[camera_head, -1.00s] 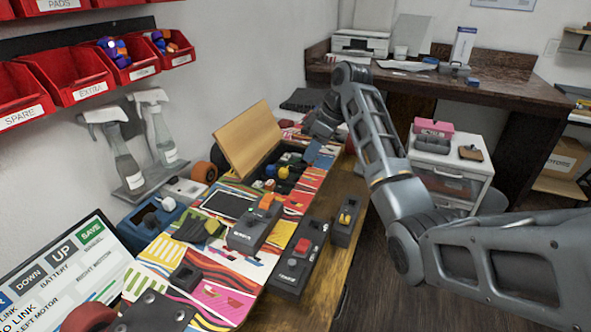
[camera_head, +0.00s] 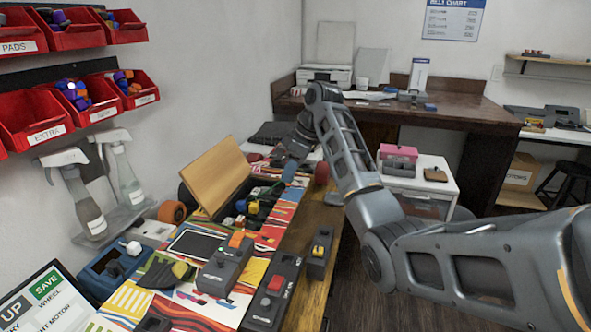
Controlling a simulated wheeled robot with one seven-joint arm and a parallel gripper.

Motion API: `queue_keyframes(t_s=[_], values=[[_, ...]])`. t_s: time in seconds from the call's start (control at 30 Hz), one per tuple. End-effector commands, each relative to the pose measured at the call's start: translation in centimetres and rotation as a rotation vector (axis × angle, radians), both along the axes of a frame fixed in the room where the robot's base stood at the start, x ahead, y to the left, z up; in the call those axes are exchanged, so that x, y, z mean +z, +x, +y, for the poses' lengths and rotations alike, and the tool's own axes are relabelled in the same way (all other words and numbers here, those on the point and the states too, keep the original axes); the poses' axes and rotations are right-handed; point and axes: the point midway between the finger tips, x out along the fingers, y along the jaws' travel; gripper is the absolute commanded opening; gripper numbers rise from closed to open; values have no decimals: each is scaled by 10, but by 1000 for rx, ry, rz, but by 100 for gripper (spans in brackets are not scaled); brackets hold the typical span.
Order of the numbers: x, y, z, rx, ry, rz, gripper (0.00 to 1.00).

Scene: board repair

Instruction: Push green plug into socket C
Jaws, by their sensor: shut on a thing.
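My gripper (camera_head: 288,172) points down at the far end of the long colourful board (camera_head: 215,309), beside the open compartment (camera_head: 226,203). Its jaws are small and partly hidden by my wrist; they are shut on a small piece, which seems to be the green plug, though its colour and outline are hard to make out. The compartment holds several small coloured pieces, among them a yellow one (camera_head: 252,207). Socket C cannot be picked out; its label is not readable at this distance.
A raised wooden lid (camera_head: 215,176) stands left of the compartment. Dark modules with an orange button (camera_head: 236,240), a red button (camera_head: 276,283) and a yellow switch (camera_head: 319,250) stand nearer. Spray bottles (camera_head: 78,200) stand on the left. A white drawer cabinet (camera_head: 425,190) is beyond the bench.

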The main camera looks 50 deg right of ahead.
Motion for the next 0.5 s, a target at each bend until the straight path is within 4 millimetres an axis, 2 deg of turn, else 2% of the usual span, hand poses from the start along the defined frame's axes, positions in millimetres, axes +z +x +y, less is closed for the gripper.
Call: queue_keyframes(t_s=[0.5], values=[[1,30,23,1,-1,1,0]])
